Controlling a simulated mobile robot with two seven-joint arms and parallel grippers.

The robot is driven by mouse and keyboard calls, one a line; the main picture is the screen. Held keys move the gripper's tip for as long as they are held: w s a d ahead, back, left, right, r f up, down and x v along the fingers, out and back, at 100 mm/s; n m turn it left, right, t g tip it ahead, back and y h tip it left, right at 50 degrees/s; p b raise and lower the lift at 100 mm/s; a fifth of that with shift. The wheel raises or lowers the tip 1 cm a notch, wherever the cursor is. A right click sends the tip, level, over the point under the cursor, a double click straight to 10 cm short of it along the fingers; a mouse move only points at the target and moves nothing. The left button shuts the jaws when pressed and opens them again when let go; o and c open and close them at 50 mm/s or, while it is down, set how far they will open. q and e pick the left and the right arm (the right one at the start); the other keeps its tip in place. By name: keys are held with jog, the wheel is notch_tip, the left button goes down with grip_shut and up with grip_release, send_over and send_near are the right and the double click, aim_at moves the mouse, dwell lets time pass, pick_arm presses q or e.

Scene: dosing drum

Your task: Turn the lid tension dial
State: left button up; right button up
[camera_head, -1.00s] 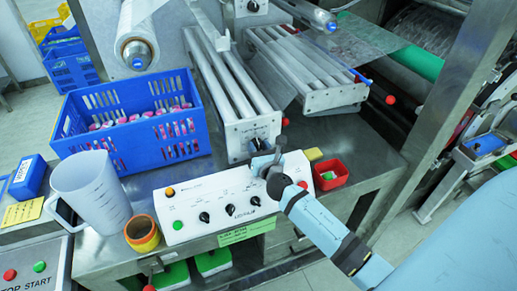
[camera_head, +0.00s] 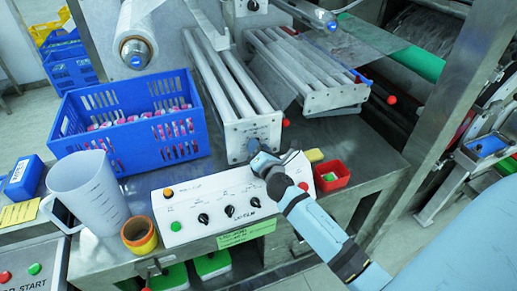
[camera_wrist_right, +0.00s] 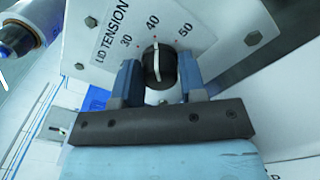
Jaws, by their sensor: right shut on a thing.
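The lid tension dial (camera_wrist_right: 158,66) is a black round knob with a white pointer line, on a white plate (camera_wrist_right: 205,22) marked LID TENSION with 30, 40 and 50. Its pointer stands close to 40. My right gripper (camera_wrist_right: 158,84) is shut on the dial, one finger on each side of it. In the head view my right gripper (camera_head: 258,150) is at the front plate of the roller unit (camera_head: 240,133), and it hides most of the dial there. My left gripper is not in view.
Below the gripper is a white control box (camera_head: 220,203) with knobs and buttons. A red tray (camera_head: 332,175) lies to its right. A blue crate (camera_head: 130,140), a clear jug (camera_head: 88,192) and an orange cup (camera_head: 139,236) stand to the left.

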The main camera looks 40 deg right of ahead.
dwell(0.4)
jog(key=o, duration=0.9)
jog(key=b+v, duration=0.2)
jog(key=v, duration=1.2)
jog(key=shift+w, duration=0.1)
